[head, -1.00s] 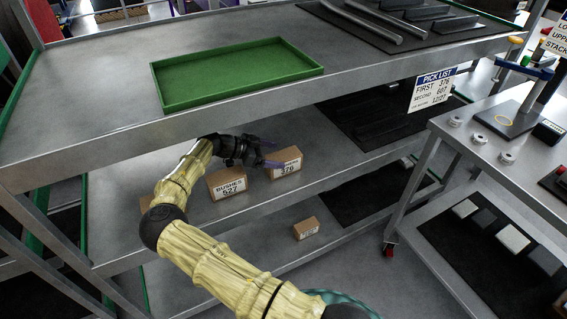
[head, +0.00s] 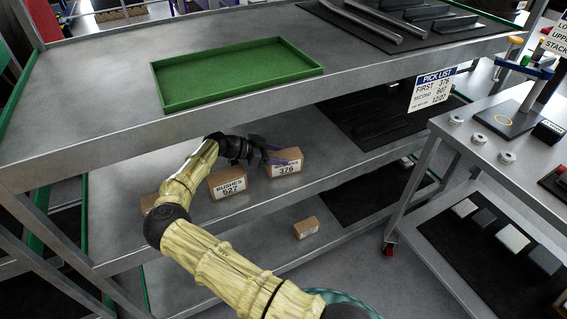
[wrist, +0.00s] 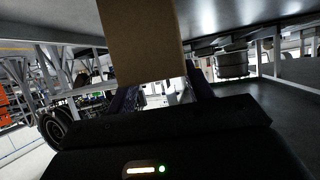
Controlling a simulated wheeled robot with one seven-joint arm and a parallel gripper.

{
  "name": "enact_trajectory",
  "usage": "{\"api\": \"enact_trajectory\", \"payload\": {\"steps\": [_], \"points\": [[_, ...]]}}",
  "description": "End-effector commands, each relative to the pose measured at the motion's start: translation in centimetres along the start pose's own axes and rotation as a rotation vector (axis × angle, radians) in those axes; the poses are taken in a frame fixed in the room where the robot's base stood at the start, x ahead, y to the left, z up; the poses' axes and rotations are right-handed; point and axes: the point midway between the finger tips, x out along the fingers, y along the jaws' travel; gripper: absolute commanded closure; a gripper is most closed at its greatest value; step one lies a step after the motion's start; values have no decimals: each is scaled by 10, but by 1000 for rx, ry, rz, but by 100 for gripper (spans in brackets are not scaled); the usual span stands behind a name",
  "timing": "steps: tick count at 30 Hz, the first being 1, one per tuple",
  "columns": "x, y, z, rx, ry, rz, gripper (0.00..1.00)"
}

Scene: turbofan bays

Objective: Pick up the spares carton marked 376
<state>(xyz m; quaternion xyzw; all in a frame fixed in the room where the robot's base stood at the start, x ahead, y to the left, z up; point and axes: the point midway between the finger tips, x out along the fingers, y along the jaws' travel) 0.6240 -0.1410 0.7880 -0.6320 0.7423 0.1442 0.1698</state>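The spares carton marked 376 (head: 290,170) is a brown box with a white label. It stands on the middle shelf, right of a carton marked BUSHES 527 (head: 227,184). My gripper (head: 274,152) reaches in from the left under the upper shelf. Its fingers are spread, and one overlaps the top left of carton 376 in the head view. In the wrist view a brown carton (wrist: 145,45) fills the upper middle, ahead of my gripper (wrist: 161,94), with a finger toward each side. I cannot tell whether the fingers touch it.
Another carton (head: 148,203) is partly hidden behind my arm. A small carton (head: 306,228) lies on the lower shelf. The upper shelf, with a green tray (head: 235,75), overhangs my gripper. A pick list sign (head: 433,90) shows 376 first, 607 second. A metal workbench (head: 490,135) stands right.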

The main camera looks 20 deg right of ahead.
Motion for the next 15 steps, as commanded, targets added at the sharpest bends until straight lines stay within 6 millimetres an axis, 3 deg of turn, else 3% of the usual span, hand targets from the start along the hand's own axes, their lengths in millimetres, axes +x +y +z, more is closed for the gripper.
{"api": "enact_trajectory", "payload": {"steps": [11, 15], "points": [[0, 0, 0, 1, -2, 0, 82], [-5, 0, -9, 3, -3, 0, 82]]}}
